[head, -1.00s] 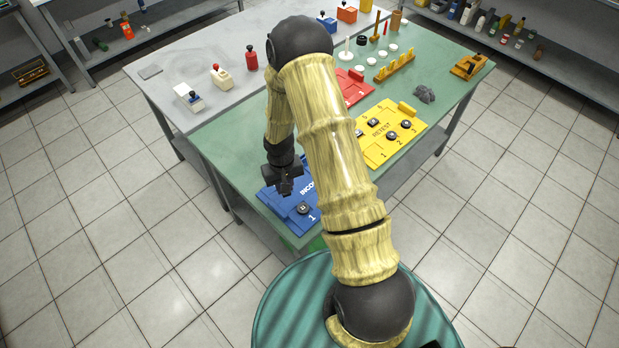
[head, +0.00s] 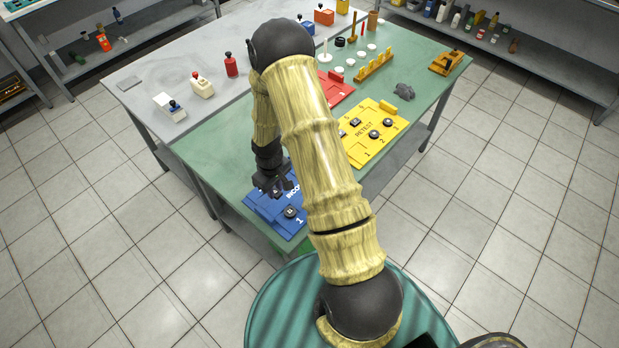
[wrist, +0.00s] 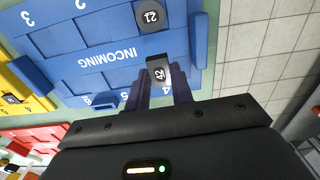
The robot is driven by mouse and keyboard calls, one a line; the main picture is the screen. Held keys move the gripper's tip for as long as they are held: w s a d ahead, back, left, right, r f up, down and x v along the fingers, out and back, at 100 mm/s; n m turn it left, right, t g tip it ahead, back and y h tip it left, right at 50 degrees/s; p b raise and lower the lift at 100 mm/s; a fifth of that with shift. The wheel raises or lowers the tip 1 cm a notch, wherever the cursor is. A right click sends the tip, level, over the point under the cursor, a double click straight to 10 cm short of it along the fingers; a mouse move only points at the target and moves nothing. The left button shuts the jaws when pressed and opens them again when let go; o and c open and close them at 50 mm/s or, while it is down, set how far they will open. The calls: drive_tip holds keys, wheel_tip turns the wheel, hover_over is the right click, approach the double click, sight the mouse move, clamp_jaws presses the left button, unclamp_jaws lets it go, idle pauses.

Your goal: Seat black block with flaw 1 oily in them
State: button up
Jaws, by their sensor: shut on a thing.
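My gripper (wrist: 160,85) is shut on a small black block (wrist: 157,70) with a white number on top, apparently 42. In the head view my gripper (head: 277,188) is over the blue INCOMING board (head: 264,212). Whether the held block touches the board is unclear. No oily flaw can be made out on either block. My arm hides part of the blue board.
A yellow RETEST board (head: 369,146) with several black blocks lies to the right. A red board (head: 340,92) lies behind my arm. Farther back are a yellow peg rack (head: 374,66), a grey lump (head: 404,91) and bottles. The floor before the table is clear.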

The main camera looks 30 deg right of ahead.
drive_tip(key=d+n, duration=0.3)
drive_tip(key=n, duration=0.1)
drive_tip(key=d+n, duration=0.3)
drive_tip(key=n, duration=0.2)
drive_tip(key=s+d+n, duration=0.1)
drive_tip(key=d+n, duration=0.2)
drive_tip(key=n, duration=0.2)
drive_tip(key=shift+s, duration=0.1)
drive_tip(key=d+n, duration=0.1)
drive_tip(key=s+n, duration=0.1)
drive_tip(key=n, duration=0.1)
drive_tip(key=shift+d+r+n, duration=0.1)
drive_tip(key=shift+d+n, duration=0.2)
drive_tip(key=shift+d, duration=0.1)
drive_tip(key=shift+w, duration=0.1)
drive_tip(key=shift+w+f+b, duration=0.1)
drive_tip(key=shift+f+b, duration=1.8)
drive_tip(key=shift+f, duration=0.9)
drive_tip(key=shift+f, duration=0.2)
drive_tip(key=o, duration=1)
drive_tip(key=c, duration=0.5)
